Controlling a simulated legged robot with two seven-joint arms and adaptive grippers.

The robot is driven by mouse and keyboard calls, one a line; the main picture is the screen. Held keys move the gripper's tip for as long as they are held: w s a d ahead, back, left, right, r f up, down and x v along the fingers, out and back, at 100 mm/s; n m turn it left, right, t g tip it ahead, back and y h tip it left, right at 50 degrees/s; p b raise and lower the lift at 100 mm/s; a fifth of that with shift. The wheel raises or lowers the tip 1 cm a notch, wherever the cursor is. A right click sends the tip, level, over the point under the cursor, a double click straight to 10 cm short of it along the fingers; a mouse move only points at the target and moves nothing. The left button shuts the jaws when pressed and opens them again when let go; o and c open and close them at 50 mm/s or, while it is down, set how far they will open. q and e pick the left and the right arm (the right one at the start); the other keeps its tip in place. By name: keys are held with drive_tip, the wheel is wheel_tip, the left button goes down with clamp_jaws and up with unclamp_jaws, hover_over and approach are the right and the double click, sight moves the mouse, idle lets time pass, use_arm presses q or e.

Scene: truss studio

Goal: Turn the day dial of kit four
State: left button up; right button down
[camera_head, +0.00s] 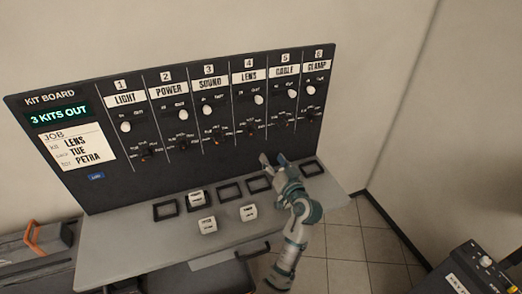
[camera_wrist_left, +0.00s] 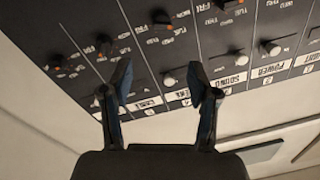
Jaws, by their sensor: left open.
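The kit board (camera_head: 180,160) is a dark upright panel with numbered columns. Column four, LENS, has a white knob (camera_head: 258,100) and below it a small dark day dial (camera_head: 251,128) ringed by day letters. In the left wrist view the board appears upside down, with the LENS dial (camera_wrist_left: 162,18) near the top and its white knob (camera_wrist_left: 168,80) between my fingers. My left gripper (camera_head: 273,159) is open and empty in front of the lower board, below and right of the LENS dial. It also shows in the left wrist view (camera_wrist_left: 165,85). My right gripper is not in view.
A job card (camera_head: 80,148) reads LENS, TUE, PETRA. A grey shelf (camera_head: 130,245) below the board holds dark square frames and several white blocks (camera_head: 207,225). A case with an orange handle (camera_head: 30,235) is at left. A dark control box (camera_head: 470,270) is at lower right.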

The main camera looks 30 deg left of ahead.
use_arm(q)
drive_tip(key=s+d+n+b, duration=0.1)
drive_tip(key=s+d+n, duration=0.1)
drive_tip(key=p, duration=0.3)
approach(255, 133)
drive_tip(key=x, duration=0.8)
drive_tip(key=shift+a, duration=0.3)
drive_tip(key=shift+w+a, duration=0.3)
drive_tip(key=shift+w, duration=0.05)
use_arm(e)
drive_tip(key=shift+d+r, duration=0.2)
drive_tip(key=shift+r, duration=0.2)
